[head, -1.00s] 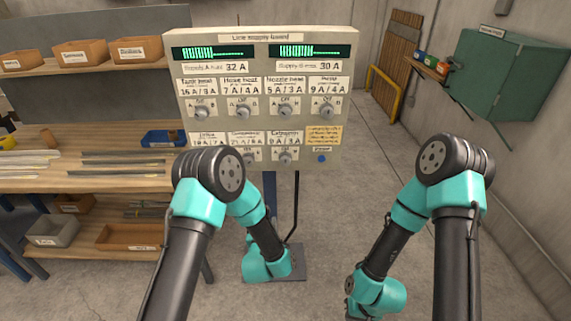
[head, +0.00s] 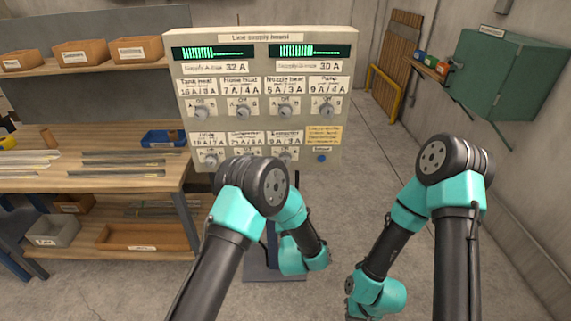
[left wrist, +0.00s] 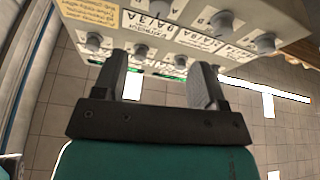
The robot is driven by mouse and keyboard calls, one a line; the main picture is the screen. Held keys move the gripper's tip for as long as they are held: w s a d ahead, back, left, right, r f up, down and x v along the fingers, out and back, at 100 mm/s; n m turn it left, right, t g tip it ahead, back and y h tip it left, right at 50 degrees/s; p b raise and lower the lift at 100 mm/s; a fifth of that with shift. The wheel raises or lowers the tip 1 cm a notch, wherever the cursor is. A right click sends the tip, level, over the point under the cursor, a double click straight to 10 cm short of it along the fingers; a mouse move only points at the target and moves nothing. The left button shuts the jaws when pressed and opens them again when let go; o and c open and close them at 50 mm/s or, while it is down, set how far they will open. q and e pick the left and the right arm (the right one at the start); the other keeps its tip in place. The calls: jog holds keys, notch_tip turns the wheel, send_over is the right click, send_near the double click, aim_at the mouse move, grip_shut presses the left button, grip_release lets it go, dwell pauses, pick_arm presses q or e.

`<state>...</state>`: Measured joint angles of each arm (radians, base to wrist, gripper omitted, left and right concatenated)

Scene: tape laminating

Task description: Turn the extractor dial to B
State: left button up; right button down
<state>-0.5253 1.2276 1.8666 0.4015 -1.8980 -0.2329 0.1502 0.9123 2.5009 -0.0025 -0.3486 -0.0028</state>
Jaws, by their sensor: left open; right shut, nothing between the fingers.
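The extractor dial (head: 285,155) is a grey knob in the lower row of the supply board, third from the left, under its white label. Which way it points is too small to tell. In the left wrist view the board is upside down; a label (left wrist: 150,22) beside the yellow note lies beyond the fingers, and the knob belonging to it is not clearly visible. My left gripper (left wrist: 158,80) is open and empty, its two dark fingers apart in front of the board. The head view does not show its fingers. My right gripper's fingers cannot be made out.
The board has two green meters (head: 212,52) and several other knobs, such as the pump knob (head: 327,112). A blue button (head: 321,158) sits lower right. Shelves (head: 100,182) with bins stand left; a green cabinet (head: 507,75) hangs right. Floor between is open.

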aim_at(285, 159)
pick_arm(q)
jog(key=x, duration=1.6)
jog(key=shift+r, duration=0.1)
jog(key=shift+c, duration=0.4)
jog(key=c, duration=0.8)
jog(key=shift+c, duration=0.2)
jog(key=shift+m, duration=0.7)
jog(key=m+h, duration=0.3)
jog(key=m, duration=0.2)
jog(key=shift+a, duration=0.1)
jog(key=shift+m+g+h, duration=0.45)
jog(key=shift+m+h, duration=0.3)
jog(key=shift+m, duration=0.85)
jog(key=shift+m+g+h, duration=0.45)
jog(key=shift+m+h, duration=0.3)
jog(key=shift+m, duration=0.85)
